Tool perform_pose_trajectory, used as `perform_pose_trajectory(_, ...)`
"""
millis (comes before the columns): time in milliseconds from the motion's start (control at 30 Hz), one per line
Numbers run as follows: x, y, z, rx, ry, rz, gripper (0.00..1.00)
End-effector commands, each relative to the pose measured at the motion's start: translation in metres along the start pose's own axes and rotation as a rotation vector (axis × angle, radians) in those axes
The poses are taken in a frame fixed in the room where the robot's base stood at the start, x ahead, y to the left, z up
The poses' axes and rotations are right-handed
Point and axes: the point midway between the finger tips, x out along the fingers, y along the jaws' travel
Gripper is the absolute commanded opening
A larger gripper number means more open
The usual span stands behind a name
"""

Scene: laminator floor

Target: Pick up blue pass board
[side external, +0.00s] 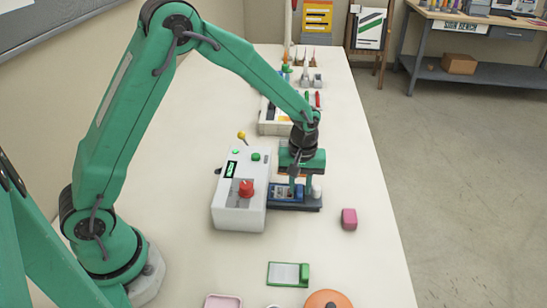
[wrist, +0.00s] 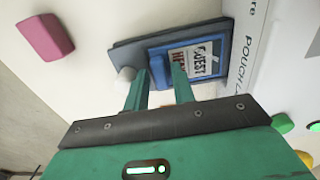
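The blue pass board (wrist: 222,61) carries a pale printed label and has a raised blue block (wrist: 160,72) at one end. It lies on a dark slate-coloured tray (wrist: 124,54). In the side view the board (side external: 282,193) sits in the tray beside the white-grey machine, partly hidden by my gripper. My gripper (wrist: 160,69) points down at the board, its two green fingers apart on either side of the blue block. A small gap shows beside the block; contact cannot be made out. My gripper (side external: 297,181) is low over the tray in the side view.
The laminator-like machine (side external: 238,212) with a red knob stands directly left of the tray. A white knob (side external: 316,190) stands at the tray's right end. A pink block (side external: 349,219) lies to the right, and a green-framed card (side external: 287,274) lies in front. Bare tabletop lies between.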

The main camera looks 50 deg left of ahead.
Motion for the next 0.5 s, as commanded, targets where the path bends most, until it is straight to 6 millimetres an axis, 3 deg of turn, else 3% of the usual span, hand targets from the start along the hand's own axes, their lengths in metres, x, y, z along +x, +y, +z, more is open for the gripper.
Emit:
perform_pose_trajectory(233, -0.0005, 0.0002, -0.0001, 0.000, 0.000, 0.000, 0.25)
perform_pose_trajectory(267, -0.0005, 0.0002, -0.0001, 0.000, 0.000, 0.000, 0.23)
perform_pose_trajectory(400, -0.0005, 0.0002, -0.0001, 0.000, 0.000, 0.001, 0.00)
perform_pose_trajectory(500, -0.0006, 0.0002, -0.0001, 0.000, 0.001, 0.001, 0.00)
